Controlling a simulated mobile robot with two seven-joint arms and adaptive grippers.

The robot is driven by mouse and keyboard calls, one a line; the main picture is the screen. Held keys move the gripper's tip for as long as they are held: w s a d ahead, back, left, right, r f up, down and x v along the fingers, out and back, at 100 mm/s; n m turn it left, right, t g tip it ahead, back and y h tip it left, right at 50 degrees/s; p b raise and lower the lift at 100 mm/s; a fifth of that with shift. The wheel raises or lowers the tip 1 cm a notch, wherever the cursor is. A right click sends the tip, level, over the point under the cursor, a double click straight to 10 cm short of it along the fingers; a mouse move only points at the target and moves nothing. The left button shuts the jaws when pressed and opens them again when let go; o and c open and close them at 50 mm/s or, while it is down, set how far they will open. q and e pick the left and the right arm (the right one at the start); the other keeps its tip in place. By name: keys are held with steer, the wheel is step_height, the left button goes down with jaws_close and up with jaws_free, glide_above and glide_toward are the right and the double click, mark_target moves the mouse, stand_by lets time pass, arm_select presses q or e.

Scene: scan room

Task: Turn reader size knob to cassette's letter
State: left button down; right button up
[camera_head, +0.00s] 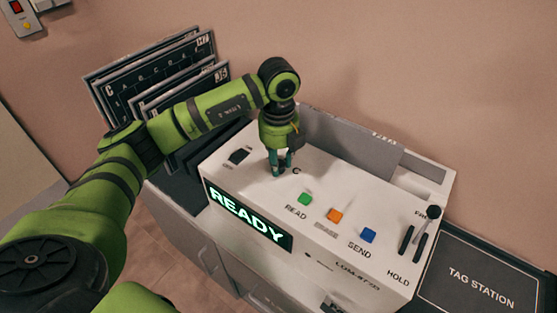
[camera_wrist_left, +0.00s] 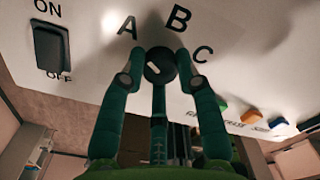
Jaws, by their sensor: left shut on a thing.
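The reader (camera_head: 330,235) is a white box with a lit green READY display (camera_head: 246,216). Its size knob (camera_wrist_left: 160,66) is round and dark with a short white mark, and the letters A, B and C stand around it. The mark slants, its upper end toward the A side. My left gripper (camera_head: 281,170) points down on the reader's top; in the wrist view its fingers (camera_wrist_left: 160,76) are closed on both sides of the knob. In the head view the fingers mostly hide the knob. Dark cassettes (camera_head: 140,84) stand upright at the back left, one with a letter C at its left edge.
Green (camera_head: 305,199), orange (camera_head: 335,215) and blue (camera_head: 368,235) buttons lie right of the knob. An on/off switch (camera_wrist_left: 50,47) is to its left. A lever (camera_head: 424,226) stands at the reader's right end. The dark tag station (camera_head: 480,280) is farther right.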

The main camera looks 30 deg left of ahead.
arm_select(q)
steer(key=shift+s+d+f, duration=0.1)
steer(key=shift+s+f, duration=0.05)
steer(key=shift+f, duration=0.1)
stand_by(0.3)
steer(key=c, duration=0.9)
jaws_free()
steer(key=shift+r, duration=0.1)
steer(key=shift+r, duration=0.1)
steer(key=shift+r, duration=0.2)
step_height(320, 180, up, 12)
steer(key=shift+f, duration=0.2)
